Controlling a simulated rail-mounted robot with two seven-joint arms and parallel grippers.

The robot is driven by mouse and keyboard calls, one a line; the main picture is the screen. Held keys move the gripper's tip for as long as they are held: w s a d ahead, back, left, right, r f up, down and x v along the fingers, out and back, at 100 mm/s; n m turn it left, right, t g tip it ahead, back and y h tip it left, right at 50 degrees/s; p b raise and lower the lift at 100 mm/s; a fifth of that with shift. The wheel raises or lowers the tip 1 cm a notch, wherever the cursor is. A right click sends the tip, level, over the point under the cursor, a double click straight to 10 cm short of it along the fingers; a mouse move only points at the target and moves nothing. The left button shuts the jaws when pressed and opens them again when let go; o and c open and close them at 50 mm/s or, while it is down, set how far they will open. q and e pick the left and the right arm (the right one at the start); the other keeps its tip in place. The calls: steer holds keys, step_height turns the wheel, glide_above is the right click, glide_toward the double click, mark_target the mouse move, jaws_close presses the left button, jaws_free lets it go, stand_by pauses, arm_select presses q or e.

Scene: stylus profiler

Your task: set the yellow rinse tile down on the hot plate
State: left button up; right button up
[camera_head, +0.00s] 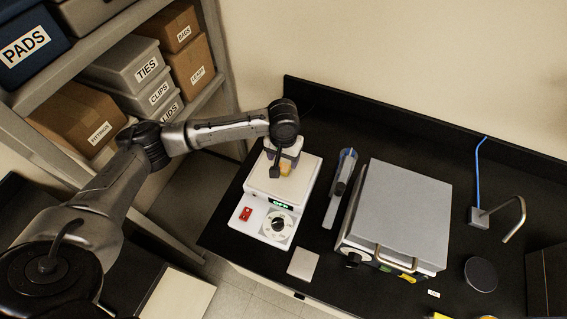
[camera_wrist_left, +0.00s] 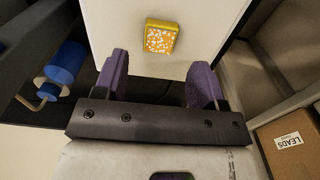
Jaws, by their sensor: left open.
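The yellow rinse tile (camera_wrist_left: 161,36) is a small square with a yellow rim and an orange-and-white speckled face. It lies on the white top of the hot plate (camera_wrist_left: 105,22). My right gripper is not in view.
A blue-and-grey tool (camera_head: 342,180) lies right of the hot plate, beside a large grey lidded box (camera_head: 405,215). A light grey square (camera_head: 303,264) lies at the bench's front edge. Shelves with labelled boxes (camera_head: 148,72) stand at the left.

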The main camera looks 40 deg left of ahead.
mark_target(284, 169)
arm_select(q)
step_height(284, 169, up, 7)
stand_by(0.3)
